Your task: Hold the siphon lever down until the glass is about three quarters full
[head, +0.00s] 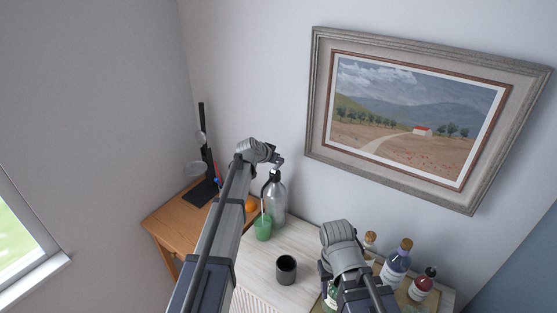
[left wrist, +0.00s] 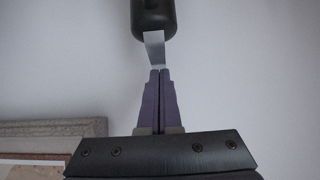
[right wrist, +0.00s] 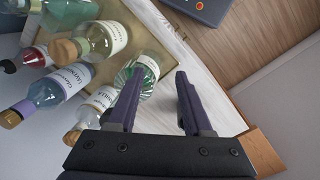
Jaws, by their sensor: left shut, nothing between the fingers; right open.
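The siphon (head: 273,200) is a clear bottle with a dark head, standing upright on the pale counter. In the left wrist view its dark head (left wrist: 153,18) and pale metal lever (left wrist: 154,48) show at the top. A green glass (head: 263,231) stands just in front of the siphon; I cannot tell its liquid level. My left gripper (left wrist: 158,72) is shut and empty, its tips at the lever's end, touching or very nearly so. In the head view the left arm ends beside the siphon's top. My right gripper (right wrist: 157,98) is open and empty near the bottles.
A dark cup (head: 286,268) stands on the counter. Several bottles, one with a purple cap (head: 397,262), stand on a tray at right. An orange (head: 251,204) and a black utensil stand (head: 203,192) are at left. A framed picture (head: 415,120) hangs behind.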

